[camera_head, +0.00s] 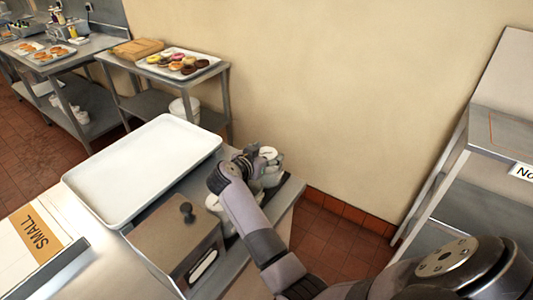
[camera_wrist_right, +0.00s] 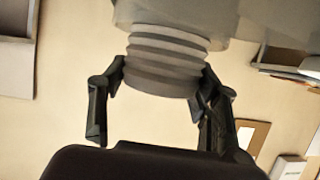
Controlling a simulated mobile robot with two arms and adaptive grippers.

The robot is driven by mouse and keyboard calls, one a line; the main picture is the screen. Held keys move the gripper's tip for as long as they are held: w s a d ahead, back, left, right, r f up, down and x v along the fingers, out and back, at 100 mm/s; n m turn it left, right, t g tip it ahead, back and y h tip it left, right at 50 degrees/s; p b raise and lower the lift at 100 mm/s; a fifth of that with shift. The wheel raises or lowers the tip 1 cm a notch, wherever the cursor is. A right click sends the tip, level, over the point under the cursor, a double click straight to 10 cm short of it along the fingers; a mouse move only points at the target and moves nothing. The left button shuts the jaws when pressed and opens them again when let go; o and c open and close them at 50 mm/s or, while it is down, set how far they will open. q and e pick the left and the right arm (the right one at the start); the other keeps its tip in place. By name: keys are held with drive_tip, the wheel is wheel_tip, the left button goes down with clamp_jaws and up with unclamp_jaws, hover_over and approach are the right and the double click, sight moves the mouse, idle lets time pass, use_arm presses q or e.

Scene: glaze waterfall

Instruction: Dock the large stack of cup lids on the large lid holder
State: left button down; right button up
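My right gripper (camera_head: 262,160) is over the far right part of the metal table, near the wall. In the right wrist view its two dark fingers (camera_wrist_right: 162,82) press against both sides of a ribbed grey stack of lids (camera_wrist_right: 165,65). A wider pale grey shape (camera_wrist_right: 190,15) shows beyond the stack and partly covers it. In the head view pale round items (camera_head: 271,179) show beside the gripper, partly hidden by my arm. I cannot tell the large lid holder apart there. My left gripper is not in view.
A white tray (camera_head: 150,165) and a metal box with a black knob (camera_head: 175,240) stand on the table left of my arm. A SMALL label (camera_head: 35,236) is at the front left. A donut tray (camera_head: 180,64) is behind. A metal shelf unit (camera_head: 485,165) stands right.

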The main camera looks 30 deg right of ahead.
drive_tip(key=shift+o, duration=0.9)
